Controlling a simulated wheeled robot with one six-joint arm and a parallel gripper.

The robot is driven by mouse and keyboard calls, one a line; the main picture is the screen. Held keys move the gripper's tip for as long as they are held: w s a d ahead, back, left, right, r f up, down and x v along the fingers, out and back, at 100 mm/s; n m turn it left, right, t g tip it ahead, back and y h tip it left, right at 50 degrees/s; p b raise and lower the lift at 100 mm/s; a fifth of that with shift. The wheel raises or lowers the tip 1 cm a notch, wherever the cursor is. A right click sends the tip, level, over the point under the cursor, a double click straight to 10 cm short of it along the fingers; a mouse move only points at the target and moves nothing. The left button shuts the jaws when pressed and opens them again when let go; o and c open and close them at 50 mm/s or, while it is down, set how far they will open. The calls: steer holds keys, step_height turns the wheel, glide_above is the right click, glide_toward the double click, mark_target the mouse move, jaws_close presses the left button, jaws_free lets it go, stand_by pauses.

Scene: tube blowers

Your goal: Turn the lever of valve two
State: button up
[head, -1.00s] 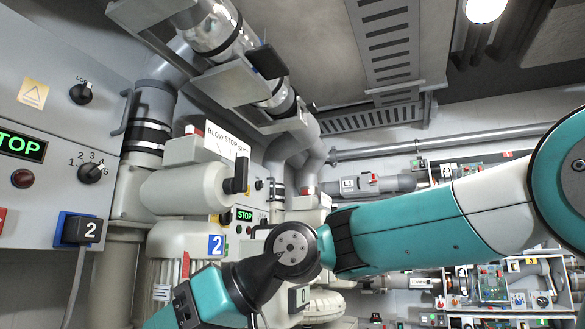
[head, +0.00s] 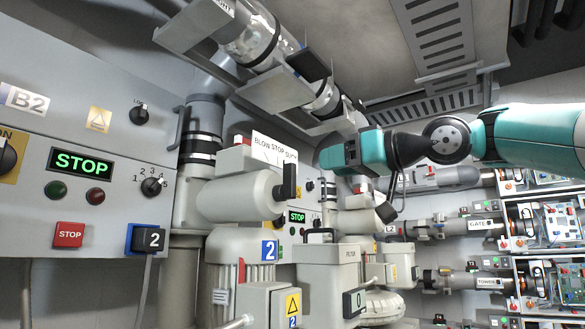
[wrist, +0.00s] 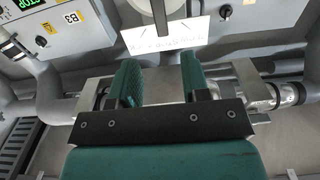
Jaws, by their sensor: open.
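Valve two is a light grey cylinder (head: 240,198) above a blue "2" label in the head view. Its black lever (head: 289,182) stands upright at the right end. A white sign (head: 275,150) reading BLOW STOP and a partly hidden third word stands above it. My wrist is up and right of the lever in the head view, apart from it in the picture; the fingers are not clear there. In the wrist view my gripper (wrist: 160,62) is open with nothing between its two teal fingers. A white sign (wrist: 165,35) and a dark upright part lie beyond them; I cannot tell which valve they belong to.
The B2 panel (head: 80,130) with a green STOP display is at the left. Pipes and a clear tube (head: 260,40) run overhead. Grey machine housings (head: 328,275) stand below the valve. Shelves (head: 545,225) are at the right. A B3 panel (wrist: 65,35) shows in the wrist view.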

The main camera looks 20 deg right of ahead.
mark_target(295, 171)
steer(key=p+x, duration=0.3)
steer(key=x, duration=0.7)
steer(key=shift+w+a, duration=0.2)
steer(key=shift+a, duration=0.05)
steer(key=shift+d, duration=0.1)
jaws_close()
